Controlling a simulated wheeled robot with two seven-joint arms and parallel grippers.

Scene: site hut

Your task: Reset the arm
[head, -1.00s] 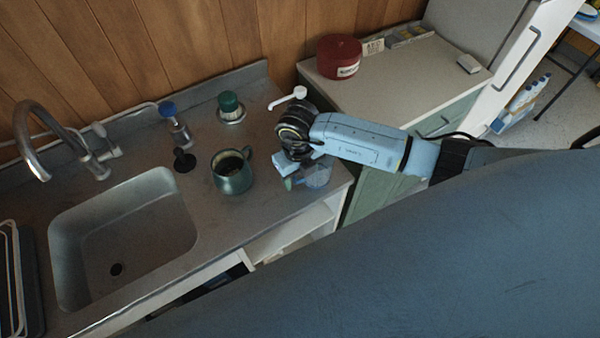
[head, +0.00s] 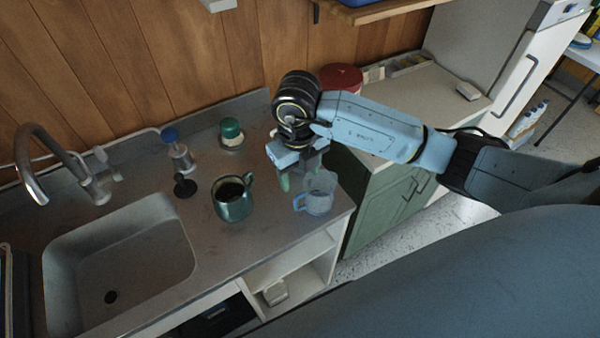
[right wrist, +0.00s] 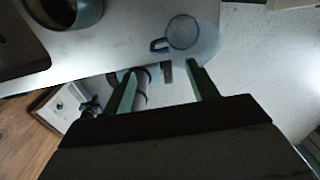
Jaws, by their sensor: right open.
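My right gripper (head: 298,181) is raised above the counter's right end in the head view, just left of and above a clear blue-tinted cup (head: 318,196). In the right wrist view its green fingers (right wrist: 163,80) are apart with nothing between them, and the cup (right wrist: 184,33) stands beyond the fingertips. A dark teal mug (head: 233,204) with dark contents stands on the counter left of the gripper; part of it shows in the right wrist view (right wrist: 66,8). My left gripper is not in view.
The sink (head: 120,262) and tap (head: 38,165) are at the left. A blue-capped bottle (head: 178,150) and a green-topped container (head: 231,132) stand at the back of the counter. A red tin (head: 341,77) stands on the green cabinet, partly behind my arm. A shelf (head: 380,12) hangs above.

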